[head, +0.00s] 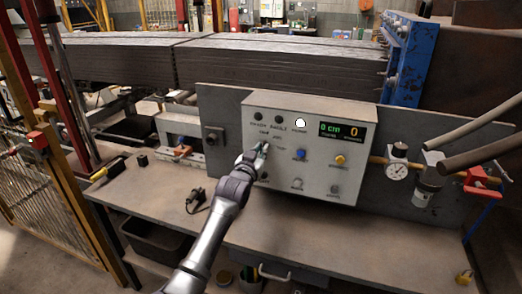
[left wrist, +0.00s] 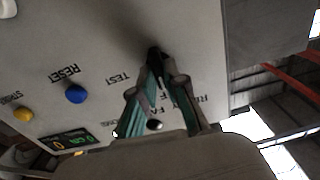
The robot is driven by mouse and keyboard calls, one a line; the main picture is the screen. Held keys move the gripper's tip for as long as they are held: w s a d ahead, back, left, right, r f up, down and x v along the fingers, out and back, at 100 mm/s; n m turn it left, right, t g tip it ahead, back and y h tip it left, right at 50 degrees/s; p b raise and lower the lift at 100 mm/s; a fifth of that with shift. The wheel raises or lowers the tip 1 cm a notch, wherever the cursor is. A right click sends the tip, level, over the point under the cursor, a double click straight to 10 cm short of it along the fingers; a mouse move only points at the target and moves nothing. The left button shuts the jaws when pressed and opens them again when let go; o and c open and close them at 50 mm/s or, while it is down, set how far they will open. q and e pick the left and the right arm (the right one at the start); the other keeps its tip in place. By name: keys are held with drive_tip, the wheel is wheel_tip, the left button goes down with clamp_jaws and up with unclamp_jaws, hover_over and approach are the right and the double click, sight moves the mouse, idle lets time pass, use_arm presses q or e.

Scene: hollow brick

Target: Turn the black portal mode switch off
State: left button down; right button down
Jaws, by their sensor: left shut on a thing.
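The grey control panel (head: 318,172) stands on the workbench, with a lit display, buttons and knobs. My left gripper (head: 263,147) reaches its left side, by the TEST label, and hides the switch there in the head view. In the left wrist view, the panel (left wrist: 100,40) appears upside down. There the left gripper (left wrist: 158,72) has its fingers closed around a small black switch (left wrist: 155,52) that sticks out from the panel. The fingers cover most of it and part of the lettering, so I cannot tell its position. My right gripper is not in view.
A blue button (head: 301,154) and a yellow button (head: 340,160) sit right of the left gripper. A white lamp (head: 300,122) is above. A round gauge (head: 397,171) and pipework stand at the right. A dark corded tool (head: 196,200) lies on the bench (head: 300,232).

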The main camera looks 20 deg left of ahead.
use_arm(q)
drive_tip(key=shift+f+n, duration=0.1)
drive_tip(key=shift+n, duration=0.3)
drive_tip(key=c, duration=1.2)
unclamp_jaws()
drive_tip(key=s, duration=1.2)
drive_tip(key=shift+a, duration=0.2)
